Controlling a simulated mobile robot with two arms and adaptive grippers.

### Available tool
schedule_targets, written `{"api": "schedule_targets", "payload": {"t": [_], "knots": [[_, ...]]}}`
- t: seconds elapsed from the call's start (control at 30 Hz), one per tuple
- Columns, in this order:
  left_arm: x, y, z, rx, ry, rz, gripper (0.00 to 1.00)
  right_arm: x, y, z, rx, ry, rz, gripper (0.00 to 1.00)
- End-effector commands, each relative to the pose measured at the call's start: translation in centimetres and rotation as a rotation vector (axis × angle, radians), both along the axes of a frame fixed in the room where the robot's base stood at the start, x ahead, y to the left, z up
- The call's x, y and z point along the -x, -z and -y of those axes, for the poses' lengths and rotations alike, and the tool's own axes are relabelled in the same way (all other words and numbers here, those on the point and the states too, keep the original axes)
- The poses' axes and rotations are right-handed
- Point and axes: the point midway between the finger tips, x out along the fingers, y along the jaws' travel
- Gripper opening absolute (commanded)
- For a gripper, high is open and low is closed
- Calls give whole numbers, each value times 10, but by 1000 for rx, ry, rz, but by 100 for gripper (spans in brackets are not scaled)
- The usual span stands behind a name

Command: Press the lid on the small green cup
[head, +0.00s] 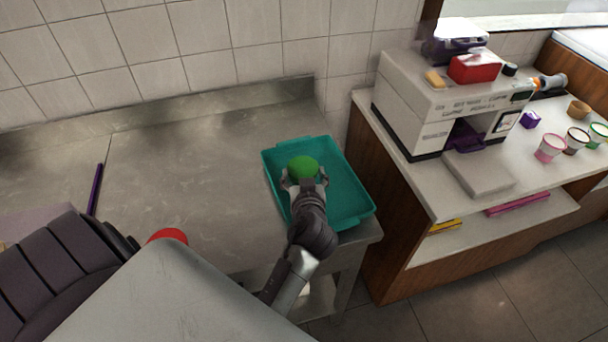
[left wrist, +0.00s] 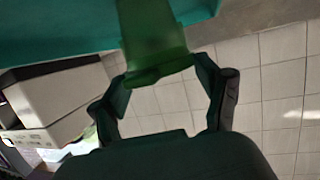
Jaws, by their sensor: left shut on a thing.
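A small green cup (head: 303,166) shows in the head view as a rounded green top over the teal tray. My left gripper (head: 304,182) reaches in from the tray's near side, with a finger on each side of the cup, and is shut on it. In the left wrist view the green body (left wrist: 155,45) shows between the fingers (left wrist: 160,75). I cannot make out a separate lid or tell whether the cup touches the tray floor. My right gripper is not in view.
The teal tray (head: 350,190) sits at the right end of a grey metal counter (head: 190,180). A purple stick (head: 95,190) lies at left. To the right, a wooden-sided counter holds a white machine (head: 430,105) and several cups, including a pink one (head: 551,148). The counter's middle is clear.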

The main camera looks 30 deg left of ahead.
Motion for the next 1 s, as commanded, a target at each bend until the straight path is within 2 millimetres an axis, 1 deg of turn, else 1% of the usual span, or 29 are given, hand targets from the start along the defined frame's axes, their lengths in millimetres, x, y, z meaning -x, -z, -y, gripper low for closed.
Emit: {"api": "schedule_targets", "payload": {"t": [0.27, 0.3, 0.43, 0.87, 1.0], "knots": [[0, 0, 0, 0, 0, 0, 58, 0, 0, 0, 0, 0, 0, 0], [0, 0, 0, 0, 0, 0, 79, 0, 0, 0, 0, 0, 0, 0], [0, 0, 0, 1, 0, 1, 100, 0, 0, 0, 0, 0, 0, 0], [0, 0, 0, 0, 0, 0, 100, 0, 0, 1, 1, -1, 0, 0], [0, -3, 0, 0, 0, 0, 100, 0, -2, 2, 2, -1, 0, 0]]}}
